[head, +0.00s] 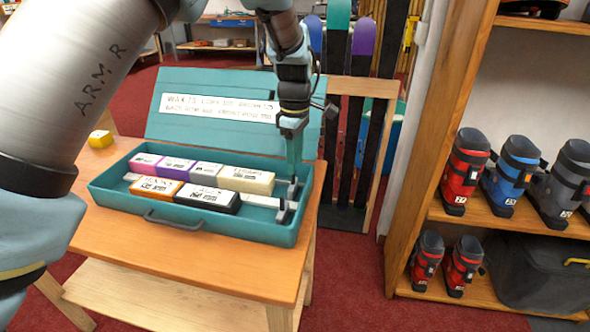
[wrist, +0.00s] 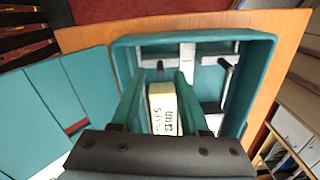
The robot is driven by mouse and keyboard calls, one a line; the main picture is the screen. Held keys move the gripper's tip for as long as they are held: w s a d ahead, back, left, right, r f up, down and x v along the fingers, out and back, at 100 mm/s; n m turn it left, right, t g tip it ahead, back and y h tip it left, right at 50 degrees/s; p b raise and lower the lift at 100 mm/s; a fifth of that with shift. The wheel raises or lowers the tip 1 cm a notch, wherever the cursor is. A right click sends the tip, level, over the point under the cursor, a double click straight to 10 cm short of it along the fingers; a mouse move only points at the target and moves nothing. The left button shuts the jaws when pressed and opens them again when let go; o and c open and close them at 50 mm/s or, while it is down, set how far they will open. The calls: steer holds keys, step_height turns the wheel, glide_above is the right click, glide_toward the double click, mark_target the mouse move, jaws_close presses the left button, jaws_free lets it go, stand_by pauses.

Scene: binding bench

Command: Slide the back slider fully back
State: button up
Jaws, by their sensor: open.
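A teal box (head: 120,196) stands open on a wooden bench, its lid raised at the back. Two rows of labelled blocks lie in it. The back slider (head: 292,190), grey with an upright tab, is near the right end of the back row, beyond the cream block (head: 246,180). The front slider (head: 283,211) is at the right end of the front row. My gripper (head: 293,177) points down over the back slider, open. In the wrist view, the cream block (wrist: 162,108) shows between its fingers, with the back slider's dark tab (wrist: 160,69) just past it. Contact cannot be told.
The lid (head: 205,90), with a white label, stands behind the box. A yellow block (head: 100,139) lies on the bench (head: 150,250) to the left. Skis lean behind the bench. A wooden shelf (head: 450,90) with ski boots stands at the right.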

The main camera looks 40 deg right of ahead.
step_height(320, 180, up, 8)
steer(key=b, duration=0.1)
steer(key=shift+f, duration=0.1)
stand_by(0.5)
steer(key=w+a+m, duration=0.1)
steer(key=w+a, duration=0.4)
steer(key=a, duration=0.3)
steer(key=w+a+f, duration=0.1)
steer(key=w+a, duration=0.4)
steer(key=a, duration=0.3)
steer(key=w+a+m, duration=0.1)
steer(key=w+a, duration=0.4)
steer(key=a, duration=0.3)
steer(key=s+a+f+m, duration=0.1)
steer(key=s+a, duration=0.2)
steer(key=a, duration=1.1)
steer(key=s+a+f+m+t, duration=0.1)
steer(key=s+a+f+m, duration=0.1)
steer(key=a, duration=1.1)
steer(key=shift+s+a+m+t, duration=0.3)
steer(key=shift+s+a, duration=0.05)
steer(key=shift+s, duration=0.45)
